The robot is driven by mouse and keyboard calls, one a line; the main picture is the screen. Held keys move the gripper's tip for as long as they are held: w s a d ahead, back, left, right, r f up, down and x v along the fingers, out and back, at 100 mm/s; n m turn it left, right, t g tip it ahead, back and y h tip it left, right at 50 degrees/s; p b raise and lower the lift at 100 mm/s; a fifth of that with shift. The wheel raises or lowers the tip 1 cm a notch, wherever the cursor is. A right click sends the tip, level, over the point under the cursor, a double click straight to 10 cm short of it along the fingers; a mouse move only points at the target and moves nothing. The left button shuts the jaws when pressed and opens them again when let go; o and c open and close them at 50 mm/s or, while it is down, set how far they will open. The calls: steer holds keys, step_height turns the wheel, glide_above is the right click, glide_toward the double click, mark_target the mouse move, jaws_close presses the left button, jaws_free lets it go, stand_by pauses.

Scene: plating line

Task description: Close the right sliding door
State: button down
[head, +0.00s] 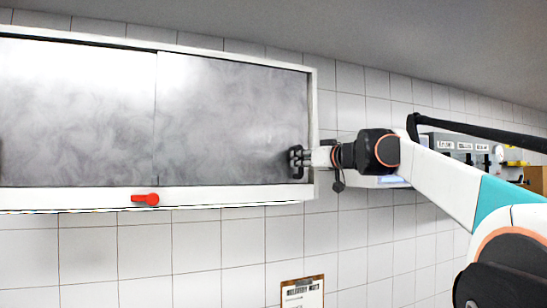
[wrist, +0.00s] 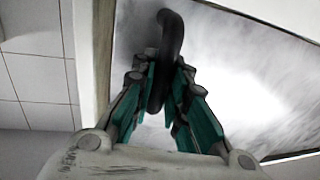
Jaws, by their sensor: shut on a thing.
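The right sliding door (head: 225,115) is a grey, smoky metal panel in a white-framed wall cabinet (head: 230,195). It spans the right half, and its right edge lies close to the right frame post. A dark handle (wrist: 172,40) stands on the door near that edge. My gripper (head: 297,162) is at the handle in the head view and partly hides it. In the wrist view my gripper's green fingers (wrist: 168,90) are closed around the handle from both sides. No open gap shows in the cabinet front.
The left door panel (head: 75,110) meets the right one near the middle. A red knob (head: 145,199) sits on the lower frame. A clipboard (head: 302,293) hangs on the tiled wall below. A grey control box (head: 465,148) is at the right, behind my arm.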

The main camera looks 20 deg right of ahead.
steer(key=shift+d, duration=0.95)
steer(key=c, duration=1.9)
jaws_free()
steer(key=o, duration=0.3)
steer(key=shift+d, duration=0.15)
steer(key=shift+o, duration=0.2)
steer(key=s+d, duration=0.1)
steer(key=s, duration=0.6)
steer(key=shift+s+d, duration=0.2)
steer(key=shift+d, duration=0.1)
